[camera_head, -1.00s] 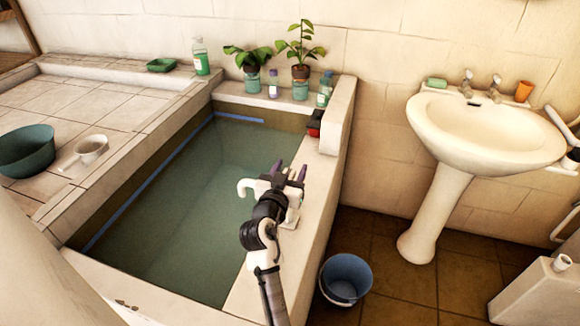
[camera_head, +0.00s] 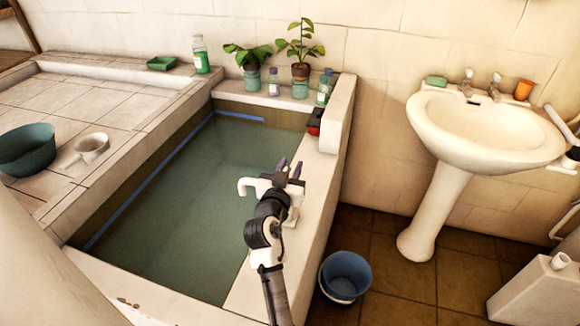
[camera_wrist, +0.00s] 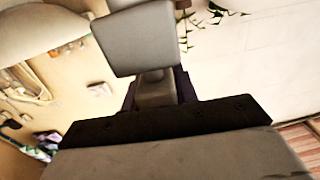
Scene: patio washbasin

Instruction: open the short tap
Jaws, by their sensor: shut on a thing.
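The short tap is white and stands on the right ledge of the water tank; its hooked spout (camera_head: 248,187) points left over the water. My gripper (camera_head: 289,168) is at the top of the tap, with its dark fingers close together and shut on the tap's handle. In the wrist view, a pale grey piece of the handle (camera_wrist: 154,90) lies between the dark fingers, and a wider grey block (camera_wrist: 143,38) extends beyond it. My wrist and arm hide part of the tap body in the head view.
The tank water (camera_head: 190,210) lies left of the tap. Potted plants (camera_head: 300,50) and bottles line the back ledge. A red item (camera_head: 314,121) sits farther along the right ledge.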

